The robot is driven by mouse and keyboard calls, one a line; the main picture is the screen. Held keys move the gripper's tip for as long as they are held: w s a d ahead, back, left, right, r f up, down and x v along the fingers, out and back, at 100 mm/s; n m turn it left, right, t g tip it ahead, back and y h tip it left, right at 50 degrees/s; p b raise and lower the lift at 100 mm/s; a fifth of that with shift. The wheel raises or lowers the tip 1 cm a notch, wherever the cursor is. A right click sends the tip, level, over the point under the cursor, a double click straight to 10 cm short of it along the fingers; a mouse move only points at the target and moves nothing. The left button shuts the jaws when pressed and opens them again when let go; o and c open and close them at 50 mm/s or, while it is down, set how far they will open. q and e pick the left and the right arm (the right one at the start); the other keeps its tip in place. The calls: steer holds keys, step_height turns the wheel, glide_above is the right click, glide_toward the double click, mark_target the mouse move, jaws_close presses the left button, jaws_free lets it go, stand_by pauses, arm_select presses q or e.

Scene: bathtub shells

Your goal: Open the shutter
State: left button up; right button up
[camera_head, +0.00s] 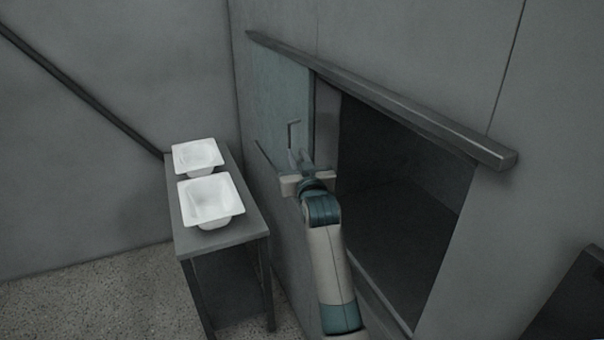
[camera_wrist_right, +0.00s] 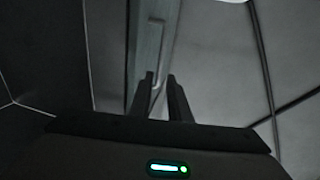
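The shutter (camera_head: 280,95) is a teal-grey sliding panel under a rail, at the left end of a wall opening. The opening (camera_head: 400,185) to its right is wide and uncovered. A thin bent handle (camera_head: 292,133) stands out from the shutter. My right gripper (camera_head: 302,158) is at the handle's lower end. In the right wrist view, its two fingers (camera_wrist_right: 163,88) are apart, with the handle (camera_wrist_right: 157,92) close to the left finger; contact is hard to tell. The shutter's pale edge (camera_wrist_right: 150,45) runs up behind them. My left gripper is not in view.
The rail (camera_head: 400,112) runs above the opening and juts from the wall. A grey table (camera_head: 235,240) stands at left with two white basins, one nearer (camera_head: 210,200) and one farther (camera_head: 197,156). A dark slab (camera_head: 575,305) shows at lower right.

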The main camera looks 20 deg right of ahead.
steer(key=s+a+b, duration=0.1)
steer(key=s, duration=0.5)
steer(key=shift+s, duration=0.15)
steer(key=shift+f, duration=0.1)
steer(key=a+f+n+g+y, duration=0.1)
steer(key=a+f+g, duration=0.1)
steer(key=f, duration=1.2)
steer(key=a+f+n+g+y, duration=0.1)
steer(key=a+f+g, duration=0.1)
steer(key=f, duration=1.3)
steer(key=s+a+f+n+g, duration=0.1)
steer(key=s+f+g, duration=0.1)
steer(key=s+f, duration=0.8)
steer(key=s+a+f+g+y, duration=0.15)
steer(key=s+f, duration=0.45)
steer(key=f, duration=0.7)
steer(key=s+f+n+g+h, duration=0.1)
steer(key=s+f+g, duration=0.2)
steer(key=s+f, duration=0.65)
steer(key=s+d+f+g, duration=0.1)
steer(key=s+f, duration=0.5)
steer(key=s, duration=0.8)
steer(key=s+d+f+g, duration=0.1)
steer(key=s+f+g, duration=0.2)
steer(key=s+f, duration=0.4)
steer(key=s+d+f+g, duration=0.2)
steer(key=s+f, duration=0.5)
steer(key=s, duration=1.4)
steer(key=shift+s+f, duration=0.2)
steer(key=shift+f, duration=0.05)
